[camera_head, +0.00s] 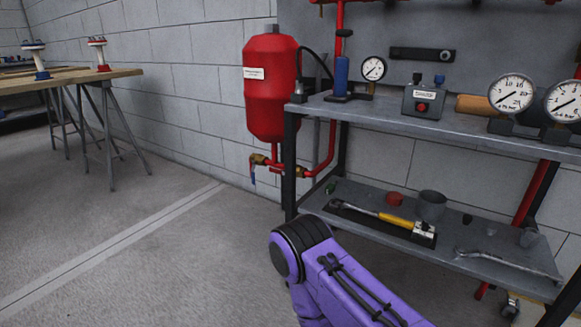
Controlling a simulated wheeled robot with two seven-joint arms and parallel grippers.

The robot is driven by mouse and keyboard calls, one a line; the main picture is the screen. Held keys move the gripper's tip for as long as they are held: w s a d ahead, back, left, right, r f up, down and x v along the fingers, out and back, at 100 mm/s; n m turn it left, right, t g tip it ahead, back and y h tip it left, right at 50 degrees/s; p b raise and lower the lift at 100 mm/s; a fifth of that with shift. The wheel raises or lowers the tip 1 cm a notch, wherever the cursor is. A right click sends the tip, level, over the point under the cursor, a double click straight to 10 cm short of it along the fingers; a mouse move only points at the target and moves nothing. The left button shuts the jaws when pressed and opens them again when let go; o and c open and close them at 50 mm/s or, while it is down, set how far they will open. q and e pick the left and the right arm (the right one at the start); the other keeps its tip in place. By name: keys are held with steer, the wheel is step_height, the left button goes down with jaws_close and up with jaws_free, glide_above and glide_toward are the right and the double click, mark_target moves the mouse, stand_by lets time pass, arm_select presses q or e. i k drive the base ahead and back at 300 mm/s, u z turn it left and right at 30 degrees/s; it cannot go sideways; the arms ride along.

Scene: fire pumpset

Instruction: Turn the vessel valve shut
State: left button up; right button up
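The red pressure vessel (270,88) is mounted by the block wall, left of the steel bench. Under it is a red pipe with a brass valve (257,159) on the left branch. A small blue lever (252,177) hangs down from this valve. A second brass fitting (301,171) sits on the right branch, close to the bench leg. It is too small to tell whether the valve is open or shut. Neither gripper is in view. A purple link of my own arm fills the lower middle, below and right of the valve.
The bench's top shelf (450,128) holds gauges and a control box (422,102). Its lower shelf (365,197) holds a yellow-handled wrench (385,217), a grey cup (431,205) and other tools. A wooden trestle table (75,78) stands far left. The floor before the vessel is clear.

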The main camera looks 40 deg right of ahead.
mark_target(281, 172)
steer(key=z, duration=0.8)
steer(key=i, duration=0.9)
steer(key=z, duration=0.9)
